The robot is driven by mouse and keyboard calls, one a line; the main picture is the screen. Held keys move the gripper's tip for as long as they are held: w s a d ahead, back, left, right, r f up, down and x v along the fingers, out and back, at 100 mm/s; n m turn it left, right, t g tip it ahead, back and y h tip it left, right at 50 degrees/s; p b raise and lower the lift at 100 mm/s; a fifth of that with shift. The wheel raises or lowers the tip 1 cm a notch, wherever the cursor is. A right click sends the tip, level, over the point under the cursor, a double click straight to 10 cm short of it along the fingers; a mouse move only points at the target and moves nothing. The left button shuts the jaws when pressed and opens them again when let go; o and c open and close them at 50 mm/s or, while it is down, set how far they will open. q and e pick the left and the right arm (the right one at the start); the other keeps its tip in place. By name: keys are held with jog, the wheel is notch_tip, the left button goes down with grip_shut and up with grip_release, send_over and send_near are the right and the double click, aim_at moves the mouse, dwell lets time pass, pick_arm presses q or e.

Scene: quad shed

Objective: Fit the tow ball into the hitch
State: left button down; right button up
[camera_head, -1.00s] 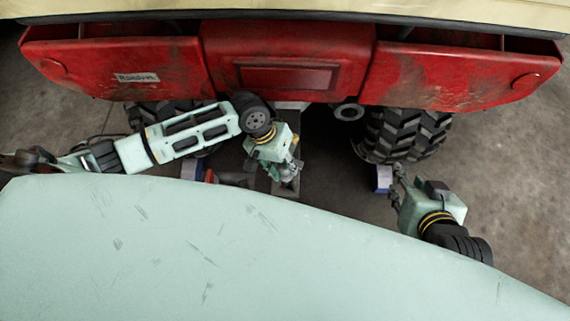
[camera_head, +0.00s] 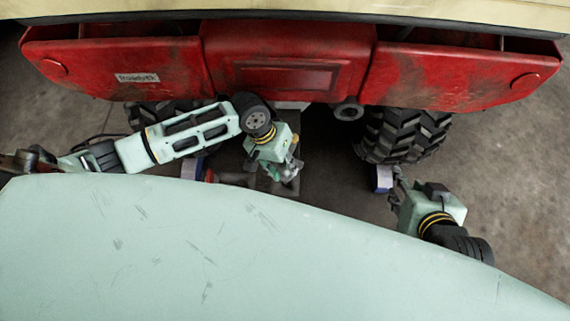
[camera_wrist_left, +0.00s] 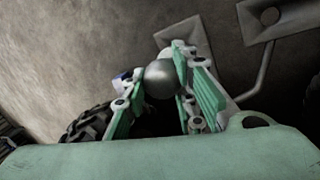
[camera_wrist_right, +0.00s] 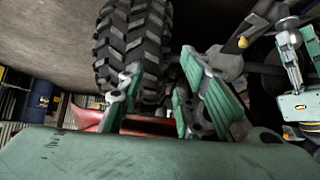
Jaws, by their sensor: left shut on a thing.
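My left gripper (camera_head: 289,167) hangs below the middle of the red bumper. In the left wrist view its fingers (camera_wrist_left: 165,95) are shut on the shiny grey tow ball (camera_wrist_left: 162,79). Just beyond the ball is a grey flared metal plate (camera_wrist_left: 187,33), and a grey plate with a round hole (camera_wrist_left: 268,17) lies farther to the upper right. I cannot tell for sure which part is the hitch. In the head view my gripper hides the ball. My right gripper (camera_head: 396,186) is right of the left one; its fingers (camera_wrist_right: 155,98) stand apart and empty in the right wrist view.
The red bumper (camera_head: 285,76) spans the top, with a round pipe end (camera_head: 347,113) beneath it. Knobbly tyres (camera_head: 402,135) stand under it. A blue and white block (camera_head: 384,178) is beside my right gripper. Bare floor (camera_head: 505,180) lies at right.

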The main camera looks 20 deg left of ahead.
pick_arm(q)
jog(key=shift+w+a, duration=0.2)
jog(key=shift+w, duration=0.1)
pick_arm(e)
jog(key=shift+w, duration=0.1)
pick_arm(q)
jog(key=shift+s+f, duration=0.1)
jog(key=shift+f, duration=0.2)
jog(key=c, duration=1.4)
grip_release()
jog(key=shift+o, duration=0.2)
pick_arm(e)
jog(key=shift+w+a+r+t, duration=0.2)
jog(key=shift+w+r+t, duration=0.2)
jog(key=shift+w, duration=0.1)
pick_arm(q)
jog(key=shift+s+f, duration=0.1)
pick_arm(e)
jog(key=shift+s, duration=0.1)
